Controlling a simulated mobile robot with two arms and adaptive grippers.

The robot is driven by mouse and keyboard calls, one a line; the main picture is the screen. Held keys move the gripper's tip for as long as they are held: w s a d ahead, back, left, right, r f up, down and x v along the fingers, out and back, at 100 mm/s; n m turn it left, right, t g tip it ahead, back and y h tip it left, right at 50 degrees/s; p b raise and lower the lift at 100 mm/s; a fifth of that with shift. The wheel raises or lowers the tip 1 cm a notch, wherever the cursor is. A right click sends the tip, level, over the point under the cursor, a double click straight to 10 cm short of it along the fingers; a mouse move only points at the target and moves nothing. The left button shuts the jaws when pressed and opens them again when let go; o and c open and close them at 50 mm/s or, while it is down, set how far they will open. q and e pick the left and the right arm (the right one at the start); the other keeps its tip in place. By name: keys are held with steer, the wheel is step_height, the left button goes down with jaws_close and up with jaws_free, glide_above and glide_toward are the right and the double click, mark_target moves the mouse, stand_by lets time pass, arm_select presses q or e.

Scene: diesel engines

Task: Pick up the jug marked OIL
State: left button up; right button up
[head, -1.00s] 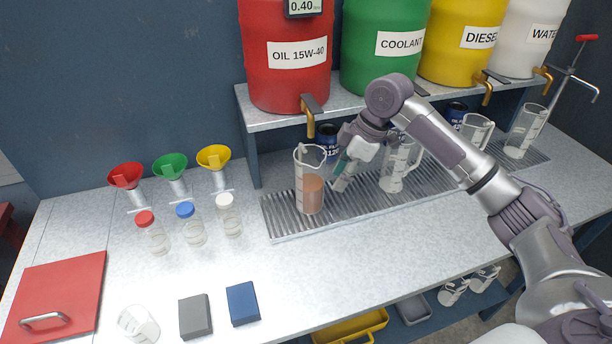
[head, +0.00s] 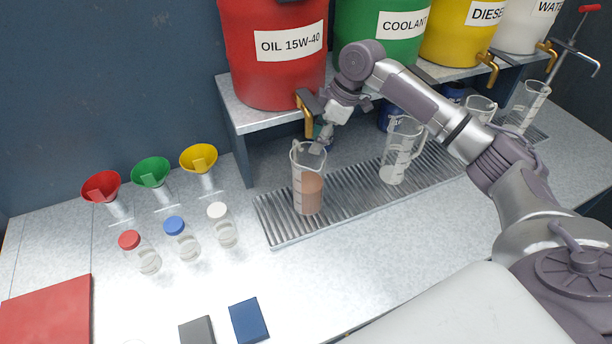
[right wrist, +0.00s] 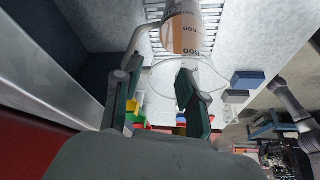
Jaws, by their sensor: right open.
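A clear measuring jug (head: 308,192) with brown liquid stands upright on the slatted drip tray (head: 345,207), below and in front of the red drum marked OIL 15W-40 (head: 290,43). No OIL mark is readable on the jug itself. My right gripper (head: 321,143) is open and empty, pointing down at the jug's back right, by its rim and near the drum's tap. In the right wrist view the jug (right wrist: 186,34) shows beyond the spread fingers (right wrist: 157,97), its clear rim partly behind one finger. Contact with the rim cannot be told. My left gripper is not in view.
The shelf edge and brass tap (head: 308,118) are close to my right gripper. An empty jug (head: 399,155) stands to the right on the tray, with more further right. Capped bottles (head: 182,240) and funnels (head: 150,172) stand left. The bench front is mostly clear.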

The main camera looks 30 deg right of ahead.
mark_target(306, 158)
steer(key=p+x, duration=0.2)
steer(key=x, duration=0.4)
steer(key=shift+f+p, duration=0.3)
steer(key=shift+f, duration=0.1)
steer(key=shift+w+f, duration=0.15)
steer(key=shift+f, duration=0.25)
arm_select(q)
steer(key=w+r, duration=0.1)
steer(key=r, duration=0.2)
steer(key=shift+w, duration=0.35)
arm_select(e)
jaws_close()
